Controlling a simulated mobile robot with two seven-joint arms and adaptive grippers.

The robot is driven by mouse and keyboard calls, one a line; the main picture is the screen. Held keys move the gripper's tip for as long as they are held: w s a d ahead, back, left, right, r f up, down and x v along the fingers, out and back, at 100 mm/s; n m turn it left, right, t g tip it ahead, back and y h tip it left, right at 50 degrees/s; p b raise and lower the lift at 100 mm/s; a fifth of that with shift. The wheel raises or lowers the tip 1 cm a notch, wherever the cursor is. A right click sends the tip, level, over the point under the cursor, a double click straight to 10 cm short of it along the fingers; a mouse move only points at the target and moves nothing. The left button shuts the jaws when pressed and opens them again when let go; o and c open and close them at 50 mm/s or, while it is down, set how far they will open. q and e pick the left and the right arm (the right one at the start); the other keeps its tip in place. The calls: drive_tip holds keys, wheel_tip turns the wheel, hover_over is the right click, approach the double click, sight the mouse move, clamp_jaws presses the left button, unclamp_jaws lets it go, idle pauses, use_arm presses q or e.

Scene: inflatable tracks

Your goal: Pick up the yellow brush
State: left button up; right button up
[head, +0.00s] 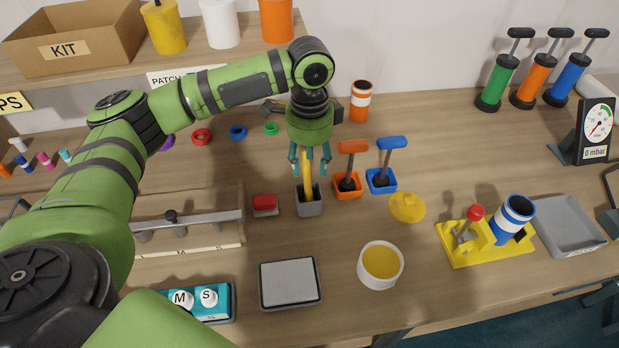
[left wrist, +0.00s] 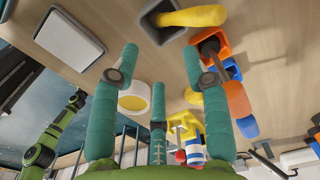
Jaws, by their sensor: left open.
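The yellow brush (head: 307,188) stands upright in a small grey holder (head: 310,208), its yellow handle sticking up. My left gripper (head: 309,165) points down from above, with its teal fingers open on either side of the handle. The upper part of the brush is partly hidden by the gripper. In the left wrist view the yellow handle (left wrist: 192,17) and the grey holder (left wrist: 152,26) lie at the top, just past the spread fingertips of the left gripper (left wrist: 160,57). I cannot tell whether a finger touches the handle. My right gripper is not clearly seen.
An orange-handled brush (head: 350,165) and a blue-handled brush (head: 388,160) stand in holders close on the right. A red block (head: 264,203) sits close left. A grey-topped pad (head: 290,283) and a white tub (head: 381,266) are in front. A hammer (head: 275,109) lies behind.

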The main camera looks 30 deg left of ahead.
use_arm(q)
drive_tip(key=p, duration=0.2)
hover_over(309, 192)
drive_tip(key=f, duration=0.5)
drive_tip(key=shift+s+f, duration=0.1)
drive_tip(key=shift+s, duration=0.1)
drive_tip(key=shift+f, duration=0.4)
drive_tip(key=shift+w, duration=0.1)
clamp_jaws()
unclamp_jaws()
drive_tip(key=shift+r, duration=0.1)
use_arm(e)
wheel_tip(309, 192, up, 2)
drive_tip(key=shift+w+a+r, duration=0.1)
drive_tip(key=shift+w, duration=0.05)
use_arm(q)
drive_tip(key=shift+r, duration=0.1)
